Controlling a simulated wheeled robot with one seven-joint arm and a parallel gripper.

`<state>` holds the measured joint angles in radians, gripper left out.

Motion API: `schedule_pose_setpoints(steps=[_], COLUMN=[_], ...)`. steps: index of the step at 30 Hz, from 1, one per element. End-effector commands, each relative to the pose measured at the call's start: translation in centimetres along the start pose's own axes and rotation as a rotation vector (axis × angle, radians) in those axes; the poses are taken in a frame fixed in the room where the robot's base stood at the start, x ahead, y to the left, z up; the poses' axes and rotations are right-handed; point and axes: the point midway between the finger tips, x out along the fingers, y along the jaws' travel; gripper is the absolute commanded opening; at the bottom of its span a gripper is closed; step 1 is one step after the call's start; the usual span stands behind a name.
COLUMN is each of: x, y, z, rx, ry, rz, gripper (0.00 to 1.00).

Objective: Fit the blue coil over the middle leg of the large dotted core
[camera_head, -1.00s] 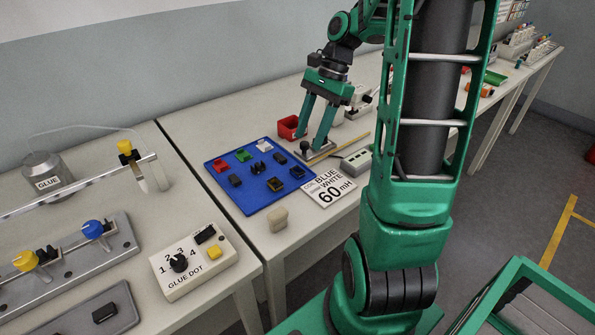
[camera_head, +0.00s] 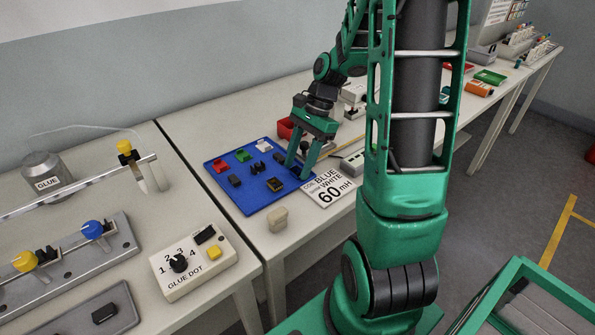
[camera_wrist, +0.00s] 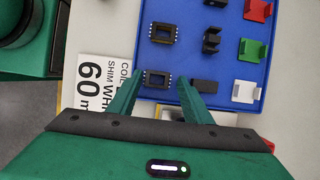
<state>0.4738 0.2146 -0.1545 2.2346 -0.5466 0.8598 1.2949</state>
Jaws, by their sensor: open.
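I see no clearly blue coil; small parts lie on a blue mat (camera_head: 250,200). My gripper (camera_head: 298,172) is open, its fingers pointing down at the mat's right edge. In the wrist view my gripper (camera_wrist: 160,77) has one finger on each side of a dark frame-like part with pins (camera_wrist: 157,79), with nothing clamped. A similar dark pinned part (camera_wrist: 163,34) lies beside it. Dark pieces that look like cores (camera_wrist: 211,40) lie further right, one partly behind a finger (camera_wrist: 205,86). I cannot tell dots or sizes on them.
Red (camera_head: 220,166), green (camera_head: 242,155) and white (camera_head: 263,144) brackets lie on the mat. A card (camera_head: 330,188) reading "BLUE", "WHITE", "60 mH" lies beside it. A glue box (camera_head: 193,262) stands left.

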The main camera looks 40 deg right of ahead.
Motion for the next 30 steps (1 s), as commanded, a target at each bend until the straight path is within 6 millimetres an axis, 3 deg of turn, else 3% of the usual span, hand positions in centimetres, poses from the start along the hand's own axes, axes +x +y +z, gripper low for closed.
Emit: schedule_pose_setpoints(steps=[2, 7, 20, 26, 30], x=[0.0, 0.0, -0.5, -2.4, -5.0], y=[0.0, 0.0, -0.1, -0.1, -0.1], z=[0.0, 0.0, 0.2, 0.9, 2.0], rx=[0.0, -0.001, -0.002, -0.002, -0.003], ry=[0.0, 0.0, 0.0, 0.002, 0.003], rz=[0.0, 0.0, -0.002, -0.004, -0.006], gripper=[0.45, 0.07, 0.06, 0.06, 0.06])
